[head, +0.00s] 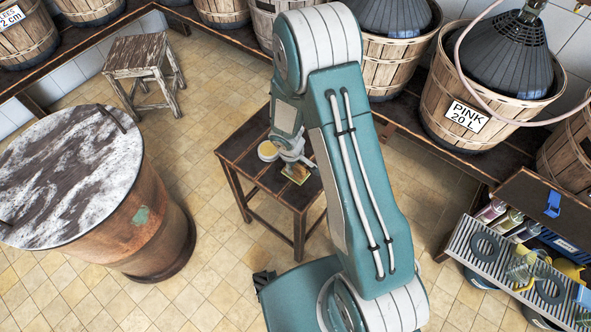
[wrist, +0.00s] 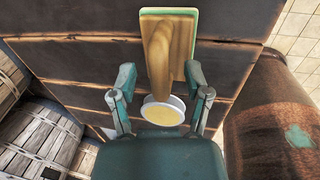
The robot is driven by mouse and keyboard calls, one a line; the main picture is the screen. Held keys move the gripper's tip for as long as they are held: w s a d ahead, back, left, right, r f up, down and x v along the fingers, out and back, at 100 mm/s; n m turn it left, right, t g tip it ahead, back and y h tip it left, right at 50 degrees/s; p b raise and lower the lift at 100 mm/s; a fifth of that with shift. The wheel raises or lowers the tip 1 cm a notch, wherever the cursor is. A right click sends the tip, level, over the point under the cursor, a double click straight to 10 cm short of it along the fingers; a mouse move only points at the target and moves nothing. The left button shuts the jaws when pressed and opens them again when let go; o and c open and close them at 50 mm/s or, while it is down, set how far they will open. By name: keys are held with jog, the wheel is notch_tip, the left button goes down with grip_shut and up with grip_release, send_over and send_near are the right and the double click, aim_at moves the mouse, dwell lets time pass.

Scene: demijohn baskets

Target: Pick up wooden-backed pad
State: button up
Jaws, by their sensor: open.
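The wooden-backed pad (wrist: 190,45) lies on the small dark table, past my fingertips in the wrist view. It has a tan wooden back and a green edge. A brown rounded piece, perhaps its handle, rises over its middle towards me. In the head view the pad (head: 297,173) shows small, just below my gripper (head: 293,157). In the wrist view my gripper (wrist: 160,74) is open, its two green fingers apart on either side of the brown piece. I see no grip on it, and cannot tell the exact height left.
A round white tin (wrist: 163,112) with yellow contents is between my fingers in the wrist view, close to the pad; the head view shows it (head: 268,151) left of my gripper. A rusty drum (head: 140,235) stands left of the table (head: 240,160). Basketed demijohns line the back.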

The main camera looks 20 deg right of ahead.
jog(key=shift+f, duration=0.3)
grip_shut()
jog(key=shift+r, duration=0.1)
jog(key=shift+r, duration=0.3)
notch_tip(320, 180, up, 2)
jog(key=s+r, duration=1)
jog(key=s, duration=0.4)
jog(key=w+f+m+g, duration=0.1)
jog(key=w+m, duration=0.6)
jog(key=w, duration=1.3)
jog(key=shift+f, duration=0.3)
